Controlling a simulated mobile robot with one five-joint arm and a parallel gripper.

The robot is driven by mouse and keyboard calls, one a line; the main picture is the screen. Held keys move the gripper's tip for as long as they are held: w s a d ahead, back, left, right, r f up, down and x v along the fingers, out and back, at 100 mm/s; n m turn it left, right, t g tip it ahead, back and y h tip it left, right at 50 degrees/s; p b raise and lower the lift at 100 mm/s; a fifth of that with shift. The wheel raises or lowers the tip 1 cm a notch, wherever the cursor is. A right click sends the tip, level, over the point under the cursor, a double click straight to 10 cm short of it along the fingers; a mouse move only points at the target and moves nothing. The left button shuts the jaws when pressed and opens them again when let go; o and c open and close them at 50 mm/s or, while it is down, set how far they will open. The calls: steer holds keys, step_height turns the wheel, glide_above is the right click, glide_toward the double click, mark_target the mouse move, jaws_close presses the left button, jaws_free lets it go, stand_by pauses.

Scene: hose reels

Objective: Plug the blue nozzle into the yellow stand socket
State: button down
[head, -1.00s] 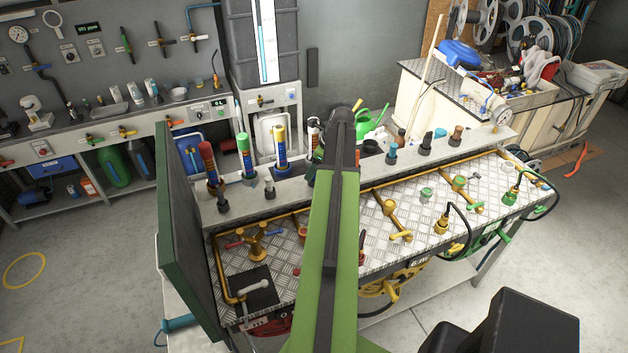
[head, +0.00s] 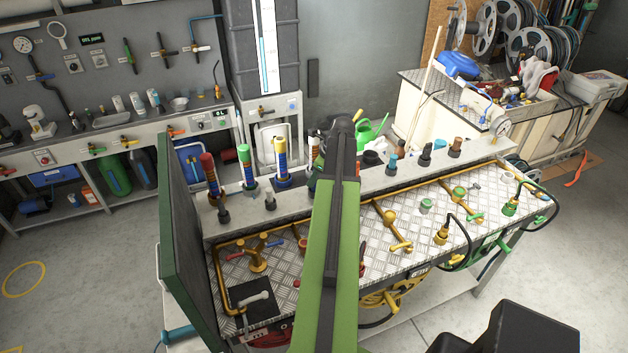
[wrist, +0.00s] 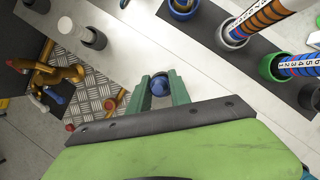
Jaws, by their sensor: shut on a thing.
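The blue nozzle (wrist: 160,86) sits between the two green fingers of my gripper (wrist: 161,90) in the wrist view, and the gripper is shut on it. Only its round blue end shows. A pale deck is below the gripper. In the head view my own arm hides the gripper and the nozzle. A tube with a yellow top (head: 281,158) stands in a dark collar on the bench's raised ledge, left of my arm. I cannot tell for sure which opening is the yellow stand socket.
A red-topped tube (head: 208,172) and a green-topped tube (head: 246,166) stand farther left on the ledge. Several dark fittings are right of my arm. Brass valves (head: 258,255) rise from the checkered bench plate (head: 350,265). A dark green panel (head: 178,230) borders the bench's left end.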

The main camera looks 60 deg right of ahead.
steer(key=r+p, duration=0.2)
steer(key=r, duration=0.1)
steer(key=r+p, duration=0.1)
steer(key=p, duration=0.1)
steer(key=shift+s+d+r, duration=0.1)
steer(key=shift+d+r, duration=0.2)
steer(key=shift+d, duration=0.1)
steer(key=s+d+r+p, duration=0.4)
steer(key=d+r+p, duration=0.2)
steer(key=d, duration=0.3)
steer(key=s+a+f+m+b, duration=0.1)
steer(key=s+a+f+b, duration=0.2)
steer(key=s, duration=0.5)
steer(key=s+a+f+m+h+b, duration=0.1)
steer(key=s+a+f+b, duration=0.2)
steer(key=s+a, duration=0.3)
steer(key=s+a+f+m+b, duration=0.2)
steer(key=s+a, duration=0.3)
steer(key=s, duration=0.5)
steer(key=shift+s+f+h+b, duration=0.15)
steer(key=shift+f+h+b, duration=0.15)
steer(key=shift+f+b, duration=0.25)
